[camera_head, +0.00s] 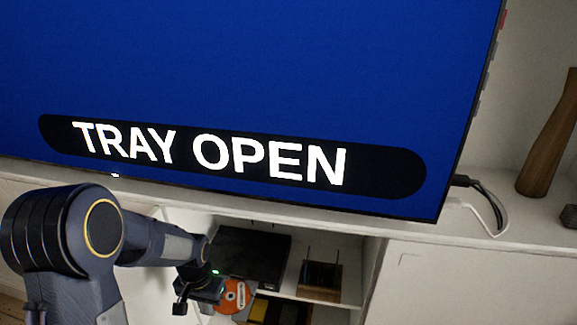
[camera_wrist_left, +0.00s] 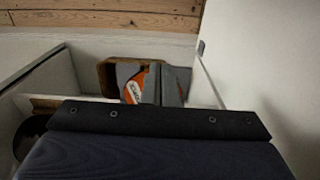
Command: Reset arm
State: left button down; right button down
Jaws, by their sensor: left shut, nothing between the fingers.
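My left arm comes in from the left in the head view, and its gripper (camera_head: 183,303) is shut and empty in front of the open cabinet. An orange and white disc (camera_head: 236,297) shows just right of the gripper, below a black player box (camera_head: 252,257). I cannot tell whether the disc lies on a tray, or whether the gripper touches it. In the left wrist view, an orange and white lettered surface (camera_wrist_left: 134,88) shows beyond the dark gripper body, partly covered by grey parts. My right gripper is not in view.
A large screen (camera_head: 250,60) reading "TRAY OPEN" stands on the white cabinet (camera_head: 470,285). Brown upright items (camera_head: 320,280) stand on the shelf right of the player. A wooden vase (camera_head: 548,140) and cables (camera_head: 490,205) are at the right. Cabinet walls enclose the gripper closely.

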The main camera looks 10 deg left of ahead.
pick_arm(q)
jog(key=s+d+r+n+t+h, duration=0.2)
jog(key=s+d+r+t, duration=0.1)
jog(key=s+r, duration=0.65)
jog(key=s+d+r+n+t+h, duration=0.1)
jog(key=s+d+r+t+h, duration=0.15)
jog(key=s+r, duration=0.65)
notch_tip(320, 180, up, 15)
jog(key=s+p, duration=0.1)
jog(key=p, duration=1.5)
jog(key=shift+a+r+y+p, duration=0.15)
jog(key=shift+y+p, duration=0.2)
